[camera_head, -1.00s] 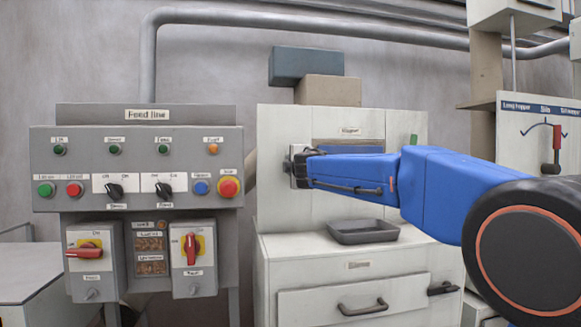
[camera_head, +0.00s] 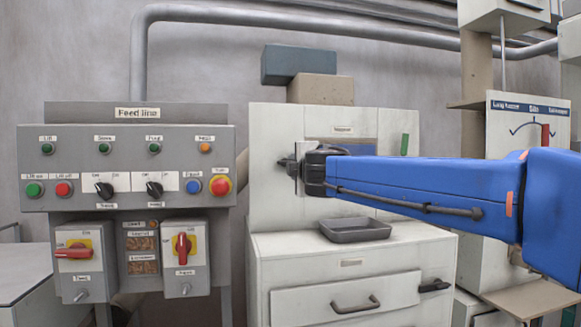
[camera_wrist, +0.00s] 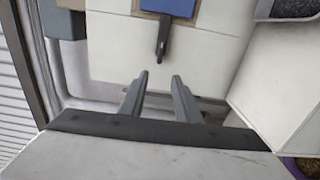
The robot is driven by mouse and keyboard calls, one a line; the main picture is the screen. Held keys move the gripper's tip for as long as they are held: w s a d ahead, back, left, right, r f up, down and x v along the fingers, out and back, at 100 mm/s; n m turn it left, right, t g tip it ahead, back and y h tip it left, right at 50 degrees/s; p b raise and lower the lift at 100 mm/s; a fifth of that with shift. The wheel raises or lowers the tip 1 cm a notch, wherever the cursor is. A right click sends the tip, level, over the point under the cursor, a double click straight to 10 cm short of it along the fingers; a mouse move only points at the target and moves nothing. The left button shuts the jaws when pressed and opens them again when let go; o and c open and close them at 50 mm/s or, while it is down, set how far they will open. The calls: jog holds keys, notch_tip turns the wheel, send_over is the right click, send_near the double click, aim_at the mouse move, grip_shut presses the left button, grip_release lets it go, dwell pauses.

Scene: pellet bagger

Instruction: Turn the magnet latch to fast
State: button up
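The white cabinet (camera_head: 275,190) has a door with a blue panel (camera_head: 350,149); the blue panel also shows in the wrist view (camera_wrist: 168,7). A dark latch handle (camera_wrist: 162,38) sticks out from the edge of this panel in the wrist view. In the head view my gripper and arm hide it. I cannot read its marks or setting. My gripper (camera_head: 285,162) is in front of the cabinet, left of the blue panel. In the wrist view my gripper (camera_wrist: 161,77) is open and empty. The handle's tip lies beyond the gap between the fingertips, apparently not touching them.
A grey tray (camera_head: 320,231) stands on the ledge below my arm. The Feed line panel (camera_head: 128,182) with knobs and red switches stands left. Boxes (camera_head: 299,65) sit on the cabinet top. A gauge board (camera_head: 501,140) stands right, partly behind my arm.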

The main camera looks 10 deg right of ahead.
jog(key=shift+s, duration=0.95)
jog(key=s+d+f+m+g+h, duration=0.1)
jog(key=s+d+f+m+g, duration=0.1)
jog(key=s+d+f+m, duration=0.45)
jog(key=s+d+f+m+g+h, duration=0.25)
jog(key=s+f, duration=0.35)
jog(key=f, duration=0.3)
jog(key=s+d+f+m+g+h, duration=0.1)
jog(key=s+d+f+m+g, duration=0.2)
jog(key=s+d+f, duration=0.4)
jog(key=s+a+f+m+g+y, duration=0.2)
jog(key=s+a+f+m, duration=0.1)
jog(key=s+f, duration=0.6)
jog(key=s+a+f+m+g+y, duration=0.2)
jog(key=s+a+f+m+g, duration=0.1)
jog(key=s+f, duration=0.7)
notch_tip(320, 180, down, 3)
jog(key=shift+a+f+g, duration=0.1)
jog(key=shift+a+g, duration=0.25)
jog(key=shift+a, duration=0.4)
jog(key=shift+y, duration=0.25)
